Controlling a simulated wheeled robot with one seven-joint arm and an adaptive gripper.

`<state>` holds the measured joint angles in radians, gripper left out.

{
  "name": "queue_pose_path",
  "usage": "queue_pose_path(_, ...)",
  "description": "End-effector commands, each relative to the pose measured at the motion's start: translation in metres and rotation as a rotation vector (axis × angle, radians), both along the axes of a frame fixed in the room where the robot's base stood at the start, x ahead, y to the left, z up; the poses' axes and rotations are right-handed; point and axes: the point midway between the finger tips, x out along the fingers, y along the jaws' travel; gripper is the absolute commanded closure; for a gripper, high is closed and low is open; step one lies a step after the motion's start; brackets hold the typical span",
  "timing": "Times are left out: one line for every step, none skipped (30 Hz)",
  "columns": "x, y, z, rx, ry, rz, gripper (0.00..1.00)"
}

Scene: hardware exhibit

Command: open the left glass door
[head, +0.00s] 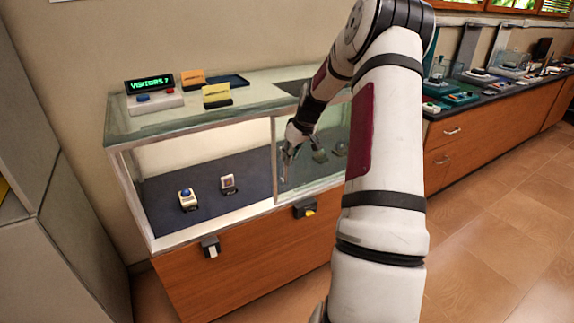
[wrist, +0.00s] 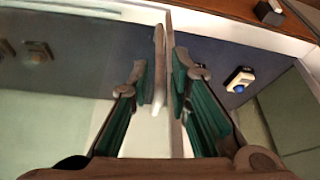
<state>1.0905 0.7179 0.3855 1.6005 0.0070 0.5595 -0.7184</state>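The glass display case (head: 192,132) stands against the wall. Its left front section looks clear and uncovered. A tinted glass pane (head: 315,178) with a pale upright edge covers the right section; I cannot tell whether both doors overlap there. My gripper (head: 286,163) is at that upright edge, partly hidden by my arm. In the wrist view, my gripper (wrist: 161,75) has its two green-padded fingers apart, one on each side of an upright bar handle (wrist: 158,62). Contact with the handle is unclear. Glass lies left of the handle there, the uncovered interior right.
A visitor counter (head: 150,84) and yellow signs (head: 217,95) sit on top. Two small lock-like fittings (head: 210,246) are on the lower front. A drawer counter (head: 480,140) is at right.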

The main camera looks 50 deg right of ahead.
Motion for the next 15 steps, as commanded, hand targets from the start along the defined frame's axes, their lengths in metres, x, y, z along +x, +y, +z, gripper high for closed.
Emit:
queue_pose_path(-0.004,-0.001,0.011,-0.003,-0.002,-0.002,0.82)
queue_pose_path(-0.006,0.000,0.016,-0.002,-0.002,-0.002,0.82)
queue_pose_path(-0.009,0.000,0.022,-0.002,-0.002,-0.001,0.82)
queue_pose_path(-0.010,0.001,0.026,-0.002,-0.002,0.000,0.82)
queue_pose_path(-0.012,0.001,0.029,-0.001,-0.001,0.001,0.82)
queue_pose_path(-0.014,0.001,0.033,0.000,0.000,0.001,0.82)
queue_pose_path(-0.015,0.002,0.036,-0.001,0.000,0.001,0.82)
queue_pose_path(-0.016,0.002,0.039,-0.001,-0.001,0.001,0.82)
queue_pose_path(-0.017,0.002,0.041,0.000,0.000,0.001,0.82)
queue_pose_path(-0.018,0.002,0.043,0.000,0.000,0.000,0.82)
queue_pose_path(-0.018,0.002,0.044,0.001,0.000,0.000,0.82)
queue_pose_path(-0.019,0.002,0.045,0.001,0.001,0.000,0.82)
queue_pose_path(-0.019,0.002,0.045,0.001,0.001,0.000,0.82)
queue_pose_path(-0.019,0.002,0.045,0.001,0.001,0.000,0.82)
queue_pose_path(-0.019,0.002,0.046,0.002,0.001,0.001,0.82)
